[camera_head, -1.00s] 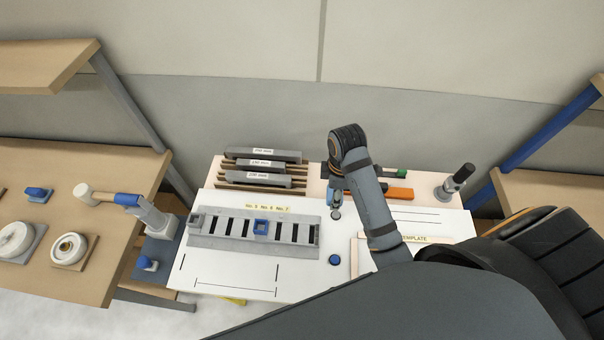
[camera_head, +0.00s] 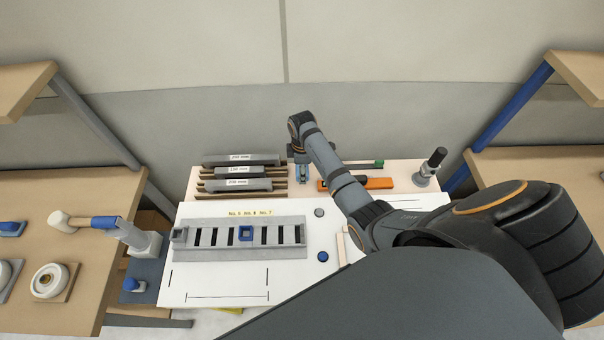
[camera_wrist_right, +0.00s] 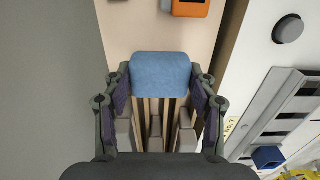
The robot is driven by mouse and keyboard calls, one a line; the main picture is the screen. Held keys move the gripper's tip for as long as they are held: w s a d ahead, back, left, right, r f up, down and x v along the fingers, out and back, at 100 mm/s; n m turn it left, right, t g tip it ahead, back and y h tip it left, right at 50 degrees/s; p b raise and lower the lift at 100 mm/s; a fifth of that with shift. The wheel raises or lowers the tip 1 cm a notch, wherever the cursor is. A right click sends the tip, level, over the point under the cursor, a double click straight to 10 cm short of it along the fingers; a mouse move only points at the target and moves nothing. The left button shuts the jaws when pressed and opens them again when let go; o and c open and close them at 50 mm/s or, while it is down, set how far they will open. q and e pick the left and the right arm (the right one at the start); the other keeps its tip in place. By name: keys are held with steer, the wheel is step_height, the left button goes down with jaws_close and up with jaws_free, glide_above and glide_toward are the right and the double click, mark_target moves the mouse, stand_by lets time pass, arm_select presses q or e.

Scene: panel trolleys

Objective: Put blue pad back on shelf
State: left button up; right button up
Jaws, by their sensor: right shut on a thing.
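The blue pad (camera_wrist_right: 160,73) sits between the fingers of my right gripper (camera_wrist_right: 160,92) in the right wrist view. The gripper is shut on it. In the head view the pad shows as a small blue patch (camera_head: 302,173) below the wrist, over the pale back strip (camera_head: 405,170) of the work table. It is right of the labelled grey bars (camera_head: 240,171). Whether it touches the surface below is hard to tell. A wooden shelf (camera_head: 60,240) stands at the left and another (camera_head: 540,165) at the right. My left gripper is out of view.
A grey slotted rail (camera_head: 240,238) with a blue square piece (camera_head: 246,233) lies on the white panel. An orange tool (camera_head: 372,183) and a dark upright handle (camera_head: 432,165) are near the right of the strip. A grey wall (camera_head: 200,120) closes the back.

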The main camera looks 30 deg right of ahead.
steer(key=shift+w+f, duration=0.3)
steer(key=shift+f, duration=0.1)
steer(key=shift+s+f, duration=0.1)
steer(key=shift+f, duration=1.3)
steer(key=shift+f, duration=0.1)
steer(key=o, duration=1.1)
step_height(320, 180, up, 12)
steer(key=shift+r+b, duration=0.15)
steer(key=shift+b, duration=0.4)
